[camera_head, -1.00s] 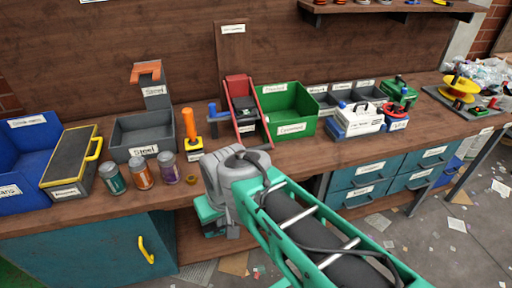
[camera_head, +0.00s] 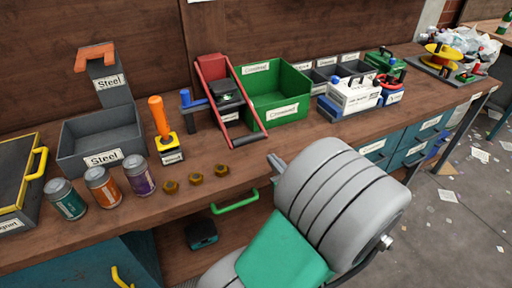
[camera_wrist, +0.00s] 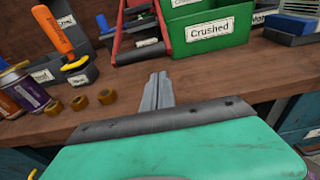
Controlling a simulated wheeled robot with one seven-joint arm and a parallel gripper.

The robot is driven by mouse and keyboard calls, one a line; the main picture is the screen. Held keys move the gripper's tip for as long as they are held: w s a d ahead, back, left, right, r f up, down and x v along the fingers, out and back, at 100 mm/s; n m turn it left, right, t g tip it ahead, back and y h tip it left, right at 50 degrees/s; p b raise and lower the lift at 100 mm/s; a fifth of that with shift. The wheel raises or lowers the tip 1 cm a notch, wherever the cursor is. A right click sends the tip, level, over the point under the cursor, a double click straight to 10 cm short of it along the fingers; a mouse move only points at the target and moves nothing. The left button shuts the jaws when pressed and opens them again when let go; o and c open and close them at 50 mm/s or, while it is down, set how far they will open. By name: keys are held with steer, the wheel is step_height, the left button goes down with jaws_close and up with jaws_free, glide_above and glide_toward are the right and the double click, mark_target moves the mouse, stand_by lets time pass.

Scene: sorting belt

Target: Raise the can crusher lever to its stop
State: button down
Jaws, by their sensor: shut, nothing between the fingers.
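The can crusher (camera_head: 225,92) stands on the bench, with a red upright back and a dark middle. Its red lever (camera_head: 257,118) slopes down toward the bench's front edge and ends in a dark crossbar grip (camera_head: 247,140), low over the benchtop.
The green Crushed bin (camera_head: 278,100) stands right of the crusher. An orange-handled tool (camera_head: 160,118) in a yellow-and-black stand, a steel bin (camera_head: 103,145), several cans and three brass nuts (camera_head: 195,180) lie left. A white-and-blue carrier (camera_head: 352,97) is further right.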

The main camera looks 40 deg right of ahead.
steer(key=b+x, duration=0.1)
steer(key=x, duration=0.8)
steer(key=shift+w, duration=0.25)
steer(key=shift+a+r, duration=0.1)
steer(key=shift+r, duration=0.05)
